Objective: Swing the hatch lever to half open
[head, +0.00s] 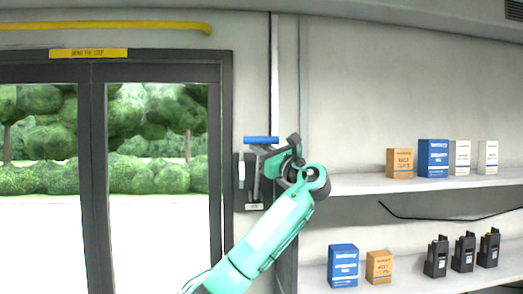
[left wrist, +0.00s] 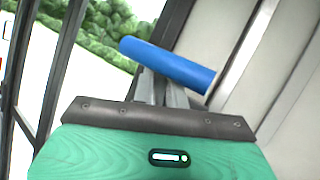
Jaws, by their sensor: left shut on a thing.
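The hatch lever has a blue bar handle (head: 261,140), which lies level in the head view. It stands over a dark wall plate (head: 240,198) beside the door frame, with a grey arm running down from it. In the left wrist view the blue handle (left wrist: 168,64) crosses just beyond the fingers (left wrist: 160,90). The gripper hides part of the lever's arm and the plate. My right gripper is in neither view.
A glazed double door (head: 98,180) stands to the left, under a yellow sign (head: 88,53) and a yellow rail (head: 110,27). To the right, an upper shelf (head: 350,185) holds several boxes. A lower shelf (head: 405,272) holds two boxes and black handheld devices (head: 464,253).

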